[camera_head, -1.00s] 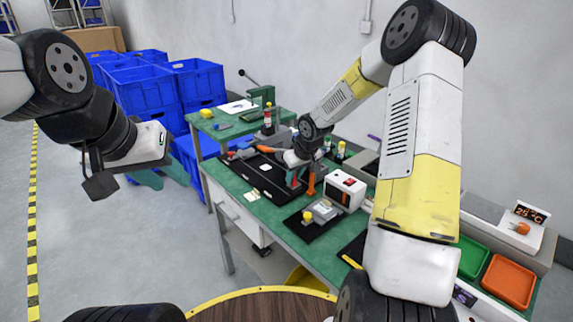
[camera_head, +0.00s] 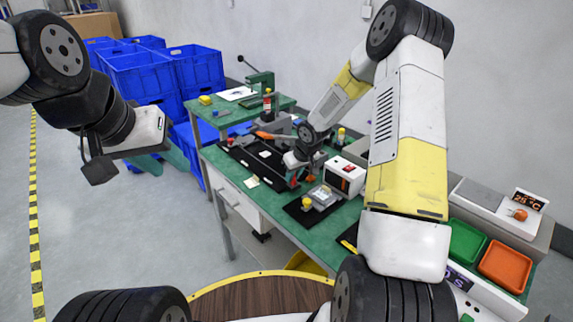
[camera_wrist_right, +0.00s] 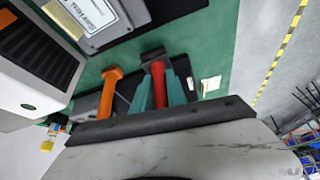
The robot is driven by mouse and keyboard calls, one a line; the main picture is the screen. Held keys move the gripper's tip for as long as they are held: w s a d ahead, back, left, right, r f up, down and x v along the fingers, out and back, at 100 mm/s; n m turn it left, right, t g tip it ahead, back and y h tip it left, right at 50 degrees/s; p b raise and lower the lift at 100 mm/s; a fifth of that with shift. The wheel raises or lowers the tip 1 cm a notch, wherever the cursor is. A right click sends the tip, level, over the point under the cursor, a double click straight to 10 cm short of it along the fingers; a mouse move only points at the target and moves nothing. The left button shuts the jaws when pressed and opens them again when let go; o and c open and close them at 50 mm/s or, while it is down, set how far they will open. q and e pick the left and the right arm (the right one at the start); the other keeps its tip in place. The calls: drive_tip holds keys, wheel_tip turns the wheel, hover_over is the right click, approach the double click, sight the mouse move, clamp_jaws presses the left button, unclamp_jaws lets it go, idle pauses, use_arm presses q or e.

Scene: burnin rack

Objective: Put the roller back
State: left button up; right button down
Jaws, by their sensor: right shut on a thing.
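My right gripper (camera_wrist_right: 160,92) has two teal fingers in the right wrist view, shut around a red handle (camera_wrist_right: 158,76). A dark crosspiece shows at its far end; I take this to be the roller. In the head view my right gripper (camera_head: 293,178) is low over the green workbench, between the black tray and the white box, and the roller is mostly hidden there. My left gripper (camera_head: 158,162) is away from the bench at the left, its teal fingers apart and empty.
The black tray (camera_head: 238,154) lies on the green workbench (camera_head: 272,222). A white box (camera_head: 344,176) and a grey device with a yellow knob (camera_head: 307,203) stand close to my right gripper. An orange upright tool (camera_wrist_right: 112,80) is beside the fingers. Green (camera_head: 466,245) and orange bins (camera_head: 507,265) are at right.

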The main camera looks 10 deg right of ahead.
drive_tip(key=shift+f, duration=0.3)
drive_tip(key=c, duration=1.3)
unclamp_jaws()
drive_tip(key=shift+o, duration=0.2)
drive_tip(key=v, duration=0.7)
drive_tip(key=shift+r, duration=0.4)
